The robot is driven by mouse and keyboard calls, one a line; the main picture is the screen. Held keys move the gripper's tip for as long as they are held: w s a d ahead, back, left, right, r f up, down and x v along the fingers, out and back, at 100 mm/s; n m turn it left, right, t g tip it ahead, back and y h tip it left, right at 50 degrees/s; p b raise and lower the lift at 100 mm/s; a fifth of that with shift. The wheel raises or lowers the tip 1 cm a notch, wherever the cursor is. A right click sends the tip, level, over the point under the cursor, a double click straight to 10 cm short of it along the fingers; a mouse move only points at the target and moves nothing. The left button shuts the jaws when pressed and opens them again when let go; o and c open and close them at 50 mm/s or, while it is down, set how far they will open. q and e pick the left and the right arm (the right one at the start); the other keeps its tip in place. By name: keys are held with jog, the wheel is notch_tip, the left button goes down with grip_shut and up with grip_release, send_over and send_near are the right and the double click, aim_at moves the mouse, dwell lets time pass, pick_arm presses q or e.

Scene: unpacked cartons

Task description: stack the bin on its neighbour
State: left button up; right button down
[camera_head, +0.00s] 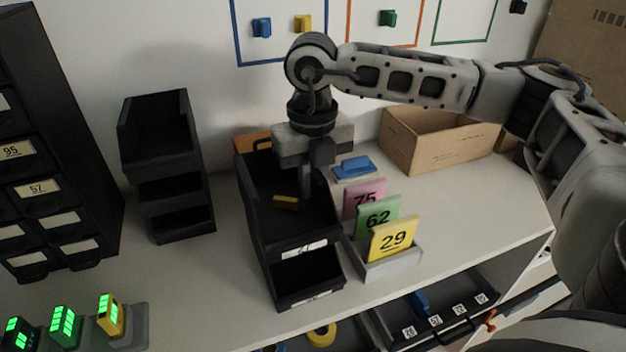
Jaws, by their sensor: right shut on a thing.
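A black open-front bin (262,208) with a white label sits in the middle of the counter, directly above a second black bin (307,283). The two line up closely; I cannot tell whether there is a gap between them. A small yellow block (285,202) lies inside the upper bin. My right gripper (308,186) comes from above, pointing down, and is shut on the upper bin at its right wall; its fingertips are partly hidden. Another stack of black bins (163,165) stands to the left, apart from this one. My left gripper is not in view.
A grey holder (392,265) with numbered cards stands close to the right of the bins. Behind are a blue block (355,167) and an open carton (440,145). A black drawer cabinet (45,170) is at left. An open drawer (436,318) juts out below the front edge.

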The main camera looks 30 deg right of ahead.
jog(key=shift+f, duration=0.15)
dwell(0.4)
jog(key=shift+f, duration=0.15)
jog(key=shift+f+b, duration=0.4)
jog(key=shift+b, duration=0.25)
jog(key=shift+f, duration=0.1)
jog(key=c, duration=1.4)
grip_release()
jog(key=shift+o, duration=0.2)
jog(key=shift+r, duration=0.2)
